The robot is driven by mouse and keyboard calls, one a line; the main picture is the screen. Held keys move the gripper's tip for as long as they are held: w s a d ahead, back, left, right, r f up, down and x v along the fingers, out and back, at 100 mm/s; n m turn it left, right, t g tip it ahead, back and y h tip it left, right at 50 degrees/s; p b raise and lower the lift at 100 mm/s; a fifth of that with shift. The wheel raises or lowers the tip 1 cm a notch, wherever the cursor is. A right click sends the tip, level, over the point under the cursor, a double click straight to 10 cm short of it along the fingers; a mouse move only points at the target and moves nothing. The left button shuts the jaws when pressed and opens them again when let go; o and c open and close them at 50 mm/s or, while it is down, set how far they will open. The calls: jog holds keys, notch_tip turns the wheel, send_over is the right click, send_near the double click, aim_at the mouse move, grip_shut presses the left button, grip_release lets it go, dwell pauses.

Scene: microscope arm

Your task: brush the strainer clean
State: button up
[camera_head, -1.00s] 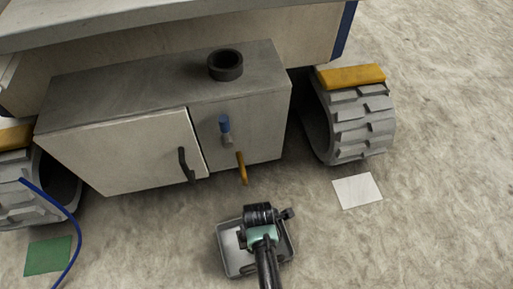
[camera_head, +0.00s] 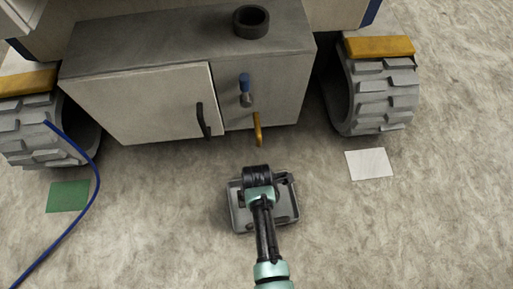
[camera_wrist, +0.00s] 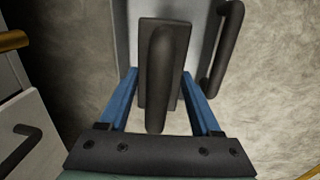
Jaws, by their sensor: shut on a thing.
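My gripper (camera_head: 258,180) is over a shallow grey tray (camera_head: 238,217) on the ground in front of the cabinet. In the wrist view its two blue fingers (camera_wrist: 160,80) stand on either side of a dark block with a rounded handle (camera_wrist: 160,60), probably the brush, and are shut on it. The grey tray shows behind it in the wrist view, with a dark bar handle (camera_wrist: 226,50) at its right side. I cannot make out a strainer for certain; my arm and the held block hide much of the tray.
A green sheet (camera_head: 68,197) and a white sheet (camera_head: 369,164) lie on open ground. A blue hose (camera_head: 92,170) runs at left.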

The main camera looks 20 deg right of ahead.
jog(key=shift+s+d+p, duration=0.2)
jog(key=shift+d+p, duration=0.05)
jog(key=shift+d, duration=0.5)
jog(key=shift+s+d+p, duration=0.2)
jog(key=shift+d, duration=0.5)
jog(key=shift+a, duration=0.1)
jog(key=shift+w+a+p, duration=0.2)
jog(key=shift+a, duration=0.55)
jog(key=shift+w+a+p, duration=0.15)
jog(key=shift+a+p, duration=0.05)
jog(key=shift+a, duration=0.5)
jog(key=shift+d, duration=0.15)
jog(key=shift+s+d+p, duration=0.2)
jog(key=shift+d, duration=0.5)
jog(key=shift+s+d+p, duration=0.15)
jog(key=shift+d, duration=0.55)
jog(key=shift+a, duration=0.15)
jog(key=shift+w+a+p, duration=0.15)
jog(key=shift+w+a, duration=0.05)
jog(key=shift+a, duration=0.5)
jog(key=shift+w+a+p, duration=0.15)
jog(key=shift+a, duration=0.5)
